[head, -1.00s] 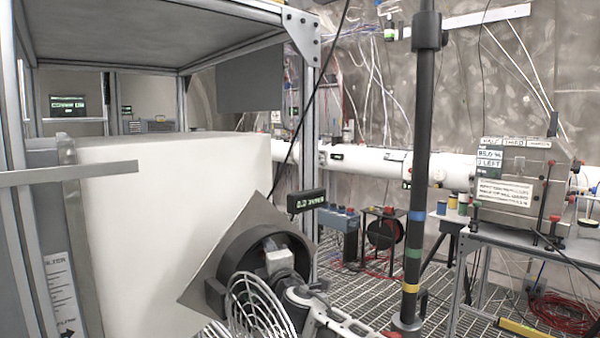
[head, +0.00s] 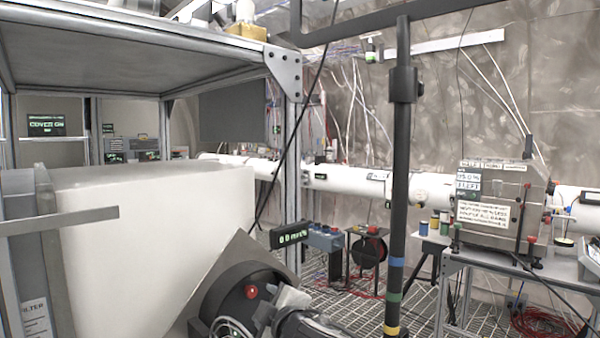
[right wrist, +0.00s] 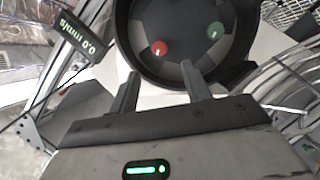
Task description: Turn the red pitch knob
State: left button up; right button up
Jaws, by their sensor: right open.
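The red knob (right wrist: 159,47) sits inside a dark round housing (right wrist: 143,78), with a green knob (right wrist: 214,31) to its right in the right wrist view. The red knob also shows in the head view (head: 251,292), within the dark ring on a tilted grey plate (head: 240,256). My right gripper (right wrist: 160,69) is open; its two fingers point toward the housing, with the red knob between their lines just beyond the tips. Nothing is between the fingers, and they look apart from the knob. My left gripper is not in view.
A small display (head: 291,234) stands right of the plate. A large white block (head: 150,215) fills the left under a metal frame. A dark vertical pole (head: 398,180) stands right of my right arm. A bench with a grey box (head: 490,210) is farther right.

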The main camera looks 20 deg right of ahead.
jog(key=s+d+r+t+y+b, duration=0.1)
jog(key=s+r+t+y+b, duration=0.1)
jog(key=r, duration=0.7)
jog(key=s+d+r+m+t+y+b, duration=0.1)
jog(key=s+r+t+y+b, duration=0.1)
jog(key=r, duration=0.7)
jog(key=s+d+r+t+y+b, duration=0.1)
jog(key=s+r+t+b, duration=0.1)
jog(key=r, duration=0.7)
jog(key=shift+s+d+r+m+t+y, duration=0.35)
jog(key=shift+s+t, duration=0.4)
jog(key=shift+t, duration=0.65)
jog(key=shift+a, duration=0.1)
